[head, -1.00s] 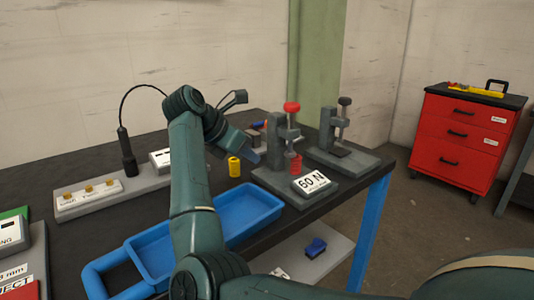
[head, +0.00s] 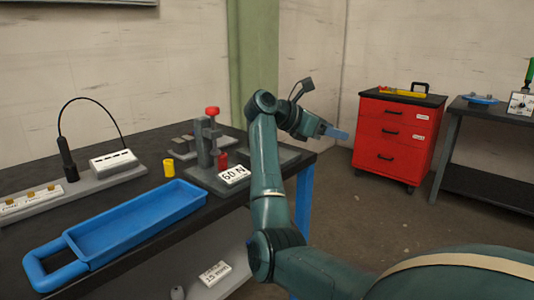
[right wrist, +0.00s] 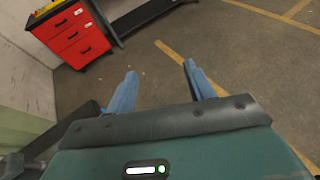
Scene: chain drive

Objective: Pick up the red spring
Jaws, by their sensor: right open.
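The red spring (head: 223,160) stands upright in the small grey press with a red knob (head: 211,112) on the dark bench, just behind the "60 N" plate (head: 233,175). It is small in the head view and partly hidden. My right gripper (head: 338,133) is in the air to the right of the press, past the bench's right end, pointing away from the spring. In the right wrist view, the blue fingers (right wrist: 160,70) are apart, with only floor between them. My left gripper is not in view.
A blue tray (head: 135,222) lies along the bench's front, with a yellow cylinder (head: 169,168) behind it. A red drawer cabinet (head: 395,140) stands right of the bench. Open floor lies between.

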